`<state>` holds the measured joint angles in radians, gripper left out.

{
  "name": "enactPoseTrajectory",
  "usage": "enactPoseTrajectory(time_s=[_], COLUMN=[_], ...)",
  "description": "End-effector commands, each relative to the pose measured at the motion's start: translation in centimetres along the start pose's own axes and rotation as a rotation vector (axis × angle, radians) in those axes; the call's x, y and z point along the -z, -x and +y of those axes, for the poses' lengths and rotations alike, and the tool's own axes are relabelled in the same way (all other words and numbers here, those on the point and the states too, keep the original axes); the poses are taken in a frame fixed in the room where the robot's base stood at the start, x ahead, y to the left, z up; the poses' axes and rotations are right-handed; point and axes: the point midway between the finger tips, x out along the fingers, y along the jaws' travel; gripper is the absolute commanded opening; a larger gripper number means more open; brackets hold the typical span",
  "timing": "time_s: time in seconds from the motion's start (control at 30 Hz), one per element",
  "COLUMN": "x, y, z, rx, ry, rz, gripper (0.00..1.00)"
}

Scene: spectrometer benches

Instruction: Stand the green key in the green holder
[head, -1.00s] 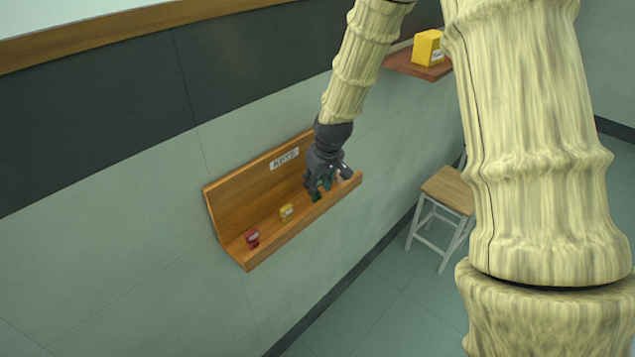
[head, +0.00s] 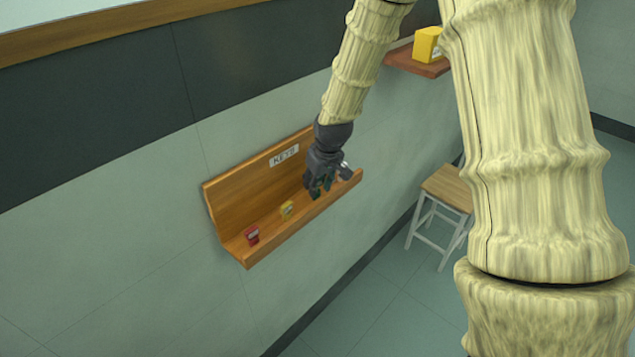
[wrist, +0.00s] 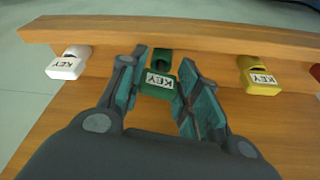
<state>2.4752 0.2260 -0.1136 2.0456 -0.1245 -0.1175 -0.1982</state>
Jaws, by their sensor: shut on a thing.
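The green key (wrist: 157,84) has a white label reading KEY and sits between the two fingers of my gripper (wrist: 158,92) in the wrist view. My gripper is shut on it, low at the wooden key shelf. In the head view my gripper (head: 321,184) is at the shelf's right part, and only a bit of green shows among its fingers. A dark green piece (wrist: 161,57) lies just beyond the key by the shelf lip; I cannot tell whether it is part of the key. No green holder can be made out.
The wooden shelf (head: 240,200) labelled KEYS also holds a red key (head: 252,235), a yellow key (head: 287,210) and a white key (wrist: 68,62). A yellow box (head: 427,44) stands on a wall shelf (head: 405,65). A stool (head: 447,188) stands on the floor at right.

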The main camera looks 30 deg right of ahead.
Motion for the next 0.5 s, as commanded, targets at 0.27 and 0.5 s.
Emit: enactPoseTrajectory(time_s=[0.27, 0.5], x=[-0.14, -0.13], y=[-0.45, -0.44], z=[0.0, 0.0], rx=[0.0, 0.0], ry=[0.0, 0.0], rz=[0.0, 0.0], gripper=[0.13, 0.42])
